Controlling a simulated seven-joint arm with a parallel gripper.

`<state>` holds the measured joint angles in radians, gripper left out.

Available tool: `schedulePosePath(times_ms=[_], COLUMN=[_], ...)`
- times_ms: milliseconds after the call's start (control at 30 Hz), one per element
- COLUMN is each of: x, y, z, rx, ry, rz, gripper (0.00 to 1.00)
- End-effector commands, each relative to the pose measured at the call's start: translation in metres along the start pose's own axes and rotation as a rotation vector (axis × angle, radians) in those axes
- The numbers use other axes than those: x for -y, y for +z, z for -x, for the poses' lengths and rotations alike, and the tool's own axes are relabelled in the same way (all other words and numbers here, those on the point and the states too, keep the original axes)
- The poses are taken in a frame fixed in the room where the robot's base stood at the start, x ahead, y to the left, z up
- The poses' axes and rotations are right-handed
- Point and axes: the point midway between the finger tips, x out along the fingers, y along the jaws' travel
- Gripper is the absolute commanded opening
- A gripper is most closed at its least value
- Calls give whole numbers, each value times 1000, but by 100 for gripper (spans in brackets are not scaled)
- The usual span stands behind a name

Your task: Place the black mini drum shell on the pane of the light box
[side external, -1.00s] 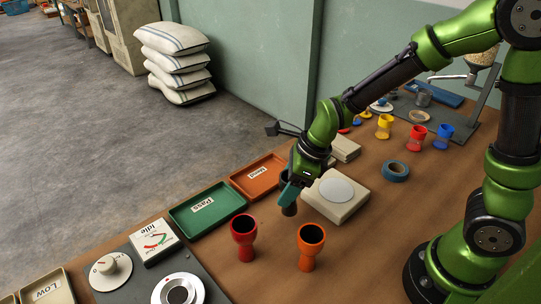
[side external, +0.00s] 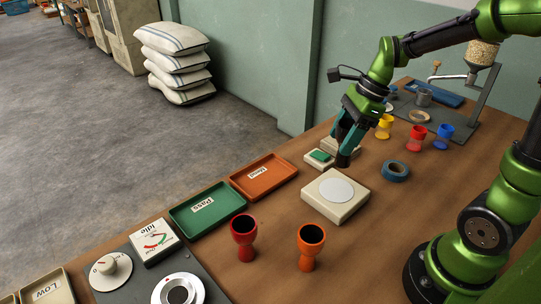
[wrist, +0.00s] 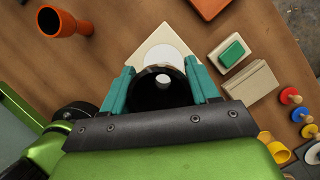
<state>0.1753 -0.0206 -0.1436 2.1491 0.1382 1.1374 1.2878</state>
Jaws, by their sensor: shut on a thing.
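The black mini drum shell (side external: 343,160) is in my gripper (side external: 347,138), between its teal fingers. In the side view it shows just beyond the far edge of the light box (side external: 322,207); how high it hangs is hard to tell. The light box is a cream block with a round white pane (side external: 337,190) on top, and the pane is bare. In the wrist view my gripper (wrist: 162,88) is shut on the shell (wrist: 150,97), whose open mouth faces the camera. Part of the pane (wrist: 158,54) and light box (wrist: 170,31) shows beyond it.
A green-topped box (side external: 320,155) and a cream block (side external: 345,144) stand close to my gripper. Blue tape (side external: 395,171) lies to the right. Red (side external: 243,236) and orange (side external: 309,246) goblet drums stand in front. Green (side external: 208,209) and orange (side external: 263,177) trays lie left.

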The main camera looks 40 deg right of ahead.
Motion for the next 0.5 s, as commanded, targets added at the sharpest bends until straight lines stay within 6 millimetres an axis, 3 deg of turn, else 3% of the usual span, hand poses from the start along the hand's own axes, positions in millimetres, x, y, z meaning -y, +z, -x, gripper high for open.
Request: schedulePosePath(times_ms=[167,500], x=[-8,-8], y=[2,-14], z=[-3,-43], rx=[12,12], ry=[39,43], rz=[116,137], gripper=[29,29])
